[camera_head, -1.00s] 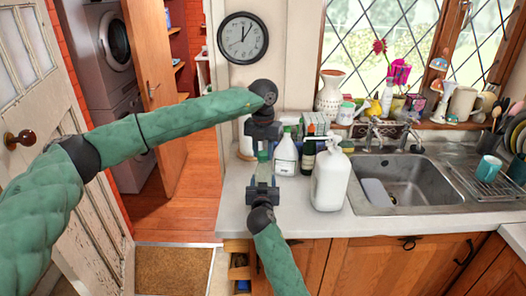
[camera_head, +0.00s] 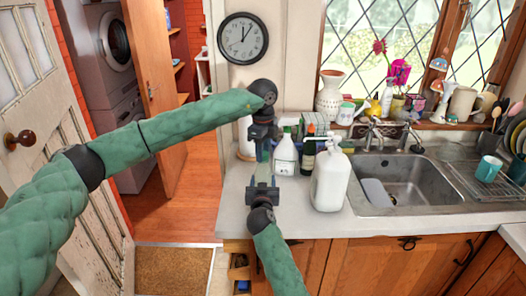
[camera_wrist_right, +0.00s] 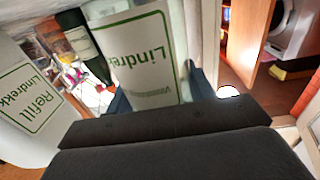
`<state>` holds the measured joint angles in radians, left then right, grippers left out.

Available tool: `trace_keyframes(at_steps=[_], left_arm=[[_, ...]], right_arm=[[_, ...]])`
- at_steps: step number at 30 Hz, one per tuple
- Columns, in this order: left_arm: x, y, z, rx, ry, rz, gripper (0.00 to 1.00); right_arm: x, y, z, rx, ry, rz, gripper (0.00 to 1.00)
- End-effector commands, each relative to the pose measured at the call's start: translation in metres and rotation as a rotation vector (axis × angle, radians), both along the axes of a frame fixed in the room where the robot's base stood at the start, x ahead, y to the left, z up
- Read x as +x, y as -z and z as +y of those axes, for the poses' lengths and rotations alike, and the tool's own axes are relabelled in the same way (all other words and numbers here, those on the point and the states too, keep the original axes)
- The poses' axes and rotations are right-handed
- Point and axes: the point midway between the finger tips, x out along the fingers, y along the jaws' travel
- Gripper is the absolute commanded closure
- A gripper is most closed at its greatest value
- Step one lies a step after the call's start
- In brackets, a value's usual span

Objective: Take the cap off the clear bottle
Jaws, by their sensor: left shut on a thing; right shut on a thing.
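The clear bottle (camera_head: 263,157) stands upright near the left end of the counter, and only a narrow greenish part shows between my grippers. My left gripper (camera_head: 264,142) comes down from above and is shut at the bottle's top; the cap is hidden in its jaws. My right gripper (camera_head: 262,187) is lower, in front, and shut on the bottle's body. In the right wrist view, a "Lindrekk" label (camera_wrist_right: 147,55) shows between the fingers; I cannot tell whether it is on the clear bottle or behind it.
A white bottle (camera_head: 285,158) with a green cap stands close on the right. A dark bottle (camera_head: 308,158) and a large white pump bottle (camera_head: 330,182) stand further right, before the sink (camera_head: 415,182). The counter's front left corner (camera_head: 232,222) is bare.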

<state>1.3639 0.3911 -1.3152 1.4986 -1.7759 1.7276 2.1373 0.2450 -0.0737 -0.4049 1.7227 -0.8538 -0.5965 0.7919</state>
Motion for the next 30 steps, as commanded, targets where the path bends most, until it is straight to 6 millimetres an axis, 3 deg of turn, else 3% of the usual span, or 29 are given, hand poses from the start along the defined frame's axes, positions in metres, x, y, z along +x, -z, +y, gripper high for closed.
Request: trace_keyframes(at_steps=[3,30], left_arm=[[0.0010,-0.0005,0.0009,0.000,-0.089,-0.001,0.93],[0.0009,-0.0066,0.0009,0.000,-0.083,-0.001,0.93]], right_arm=[[-0.0003,0.0003,0.0000,0.001,0.000,0.000,1.00],[0.0001,0.0005,-0.0005,0.000,0.001,0.001,1.00]])
